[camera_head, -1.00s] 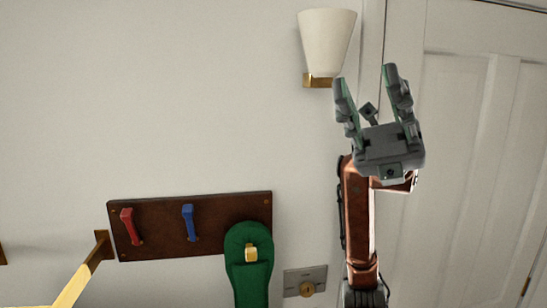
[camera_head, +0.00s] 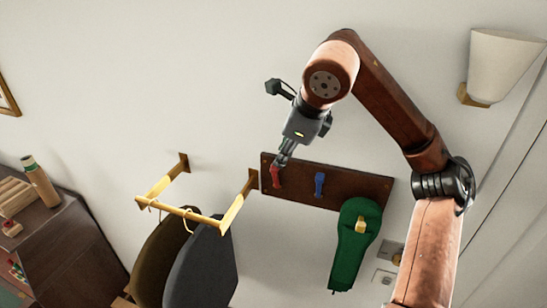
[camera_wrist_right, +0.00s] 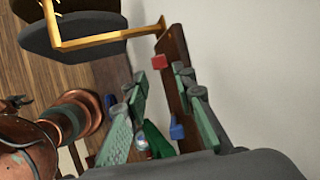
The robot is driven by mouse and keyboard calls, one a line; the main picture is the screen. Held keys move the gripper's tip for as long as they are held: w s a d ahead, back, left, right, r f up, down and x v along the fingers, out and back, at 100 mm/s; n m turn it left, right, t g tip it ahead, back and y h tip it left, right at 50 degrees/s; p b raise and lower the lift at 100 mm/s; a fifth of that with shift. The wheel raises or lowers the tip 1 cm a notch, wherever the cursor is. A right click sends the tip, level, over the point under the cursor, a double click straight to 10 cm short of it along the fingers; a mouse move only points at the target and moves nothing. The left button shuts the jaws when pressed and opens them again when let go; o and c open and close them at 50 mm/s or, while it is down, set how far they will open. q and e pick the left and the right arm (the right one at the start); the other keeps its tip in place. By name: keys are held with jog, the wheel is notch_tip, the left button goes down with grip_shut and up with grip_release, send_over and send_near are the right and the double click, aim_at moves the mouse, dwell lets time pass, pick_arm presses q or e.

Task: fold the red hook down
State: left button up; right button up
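The red hook (camera_head: 275,177) is at the left end of a dark wooden board (camera_head: 300,190) on the wall. In the right wrist view its blocky red end (camera_wrist_right: 158,61) stands out from the board, just beyond the fingertips. My right gripper (camera_head: 282,160) reaches down to the hook's upper end from above; the head view does not show whether they touch. In the wrist view the right gripper's fingers (camera_wrist_right: 168,92) are apart, with nothing held between them. My left gripper is in neither view.
A blue hook (camera_head: 319,184) and a hanging green thing (camera_head: 352,245) are to the right on the board. A yellow rail (camera_head: 180,211) with dark hanging items stands out from the wall at left. A wall lamp (camera_head: 500,62) is at upper right.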

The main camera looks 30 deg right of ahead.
aim_at(277, 169)
jog(key=p+x, duration=0.1)
jog(key=x, duration=0.5)
jog(key=shift+c, duration=0.2)
jog(key=shift+r, duration=0.1)
grip_shut()
